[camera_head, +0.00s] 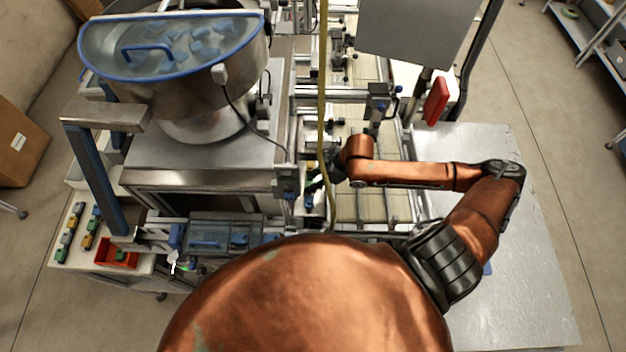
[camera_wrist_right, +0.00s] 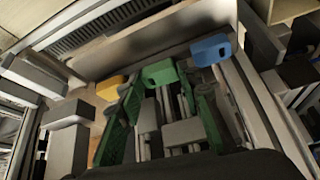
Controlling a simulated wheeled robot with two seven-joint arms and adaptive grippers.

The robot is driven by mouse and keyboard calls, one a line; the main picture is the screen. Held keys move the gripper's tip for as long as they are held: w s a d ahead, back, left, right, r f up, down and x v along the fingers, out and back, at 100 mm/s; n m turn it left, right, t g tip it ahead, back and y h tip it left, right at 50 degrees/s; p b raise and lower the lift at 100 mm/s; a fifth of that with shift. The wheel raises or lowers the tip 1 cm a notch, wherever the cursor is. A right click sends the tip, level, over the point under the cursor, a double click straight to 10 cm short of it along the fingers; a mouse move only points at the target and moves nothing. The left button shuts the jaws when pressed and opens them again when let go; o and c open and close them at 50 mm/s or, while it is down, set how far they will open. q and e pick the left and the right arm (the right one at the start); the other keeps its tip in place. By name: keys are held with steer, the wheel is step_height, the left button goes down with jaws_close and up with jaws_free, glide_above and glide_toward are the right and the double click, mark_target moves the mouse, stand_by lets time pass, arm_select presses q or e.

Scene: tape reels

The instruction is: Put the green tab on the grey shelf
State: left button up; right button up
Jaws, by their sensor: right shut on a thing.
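The green tab (camera_wrist_right: 160,73) is in the upper middle of the wrist view, at the tips of my right gripper (camera_wrist_right: 165,92), which is shut on it. In the head view my right gripper (camera_head: 326,166) is small and dark, beside the machine at the middle, and the tab cannot be made out there. A blue tab (camera_wrist_right: 210,49) is to the right of the green tab and a yellow tab (camera_wrist_right: 111,88) is to its left. A grey ledge (camera_wrist_right: 140,45) runs behind the tabs; I cannot tell if it is the grey shelf. My left gripper is not in view.
A large steel bowl feeder (camera_head: 205,100) with a blue-rimmed lid stands at the upper left. A yellow hose (camera_head: 322,90) hangs close to my right gripper. A red bin (camera_head: 117,252) and small coloured blocks are on a side table at left. A metal table (camera_head: 535,270) at right is largely clear.

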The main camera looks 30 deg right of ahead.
steer(key=shift+w+f, duration=0.1)
steer(key=shift+f, duration=0.1)
steer(key=o, duration=0.4)
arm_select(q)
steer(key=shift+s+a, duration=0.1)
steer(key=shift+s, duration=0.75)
arm_select(e)
steer(key=shift+o, duration=0.2)
steer(key=shift+s+d+r, duration=0.2)
steer(key=shift+d+r, duration=0.1)
steer(key=shift+r, duration=0.2)
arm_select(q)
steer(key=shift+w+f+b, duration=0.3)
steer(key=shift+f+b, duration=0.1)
arm_select(e)
steer(key=v, duration=1.1)
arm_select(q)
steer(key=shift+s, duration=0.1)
arm_select(e)
steer(key=shift+a+f, duration=0.1)
